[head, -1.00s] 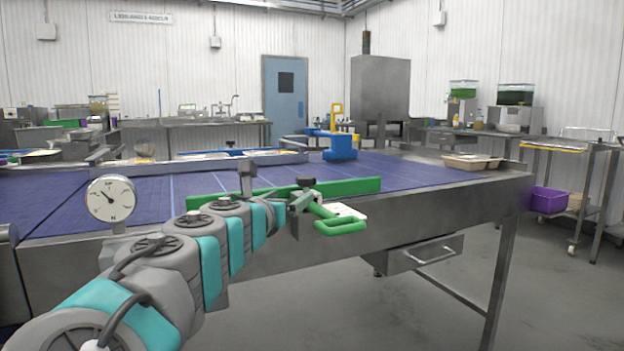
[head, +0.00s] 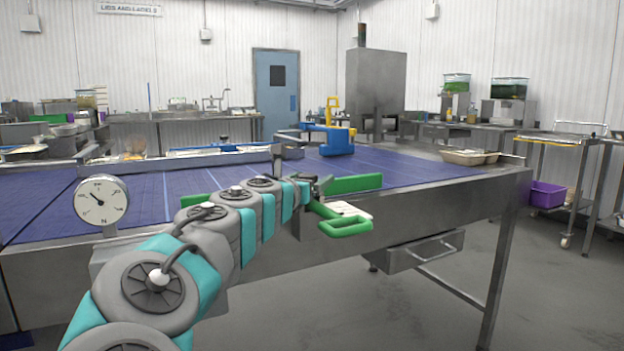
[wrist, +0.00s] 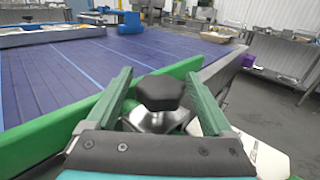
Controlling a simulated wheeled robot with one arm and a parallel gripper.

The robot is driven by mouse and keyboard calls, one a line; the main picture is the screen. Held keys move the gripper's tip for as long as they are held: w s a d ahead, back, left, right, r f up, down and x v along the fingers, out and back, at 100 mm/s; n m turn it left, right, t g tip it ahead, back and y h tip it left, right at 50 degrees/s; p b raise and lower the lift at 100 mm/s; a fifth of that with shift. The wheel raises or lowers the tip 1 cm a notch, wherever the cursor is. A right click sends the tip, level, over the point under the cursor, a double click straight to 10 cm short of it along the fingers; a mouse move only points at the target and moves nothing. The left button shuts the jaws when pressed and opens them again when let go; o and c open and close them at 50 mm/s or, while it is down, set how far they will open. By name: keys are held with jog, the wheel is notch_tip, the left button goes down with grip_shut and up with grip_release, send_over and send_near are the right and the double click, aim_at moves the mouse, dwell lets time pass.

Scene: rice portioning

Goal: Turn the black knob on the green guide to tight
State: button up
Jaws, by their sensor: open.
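The black knob (wrist: 160,92) sits on a metal clamp in the middle of the wrist view, beside the green guide (wrist: 58,130). In the head view the green guide (head: 354,183) runs along the near edge of the blue belt, and my arm hides part of it. My gripper (wrist: 160,85) is open, with one green finger on each side of the knob. I cannot tell whether either finger touches it. In the head view my gripper (head: 318,190) is at the guide, and the knob is mostly hidden there.
The blue conveyor belt (head: 150,200) has a steel side frame (head: 440,205). A green loop handle (head: 345,227) and white plate stick out near my gripper. A blue and yellow device (head: 335,140) and trays (head: 468,157) stand farther along the belt. A round gauge (head: 101,200) stands at left.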

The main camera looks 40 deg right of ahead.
jog(key=shift+w+d, duration=0.15)
jog(key=shift+d, duration=0.2)
jog(key=c, duration=1.4)
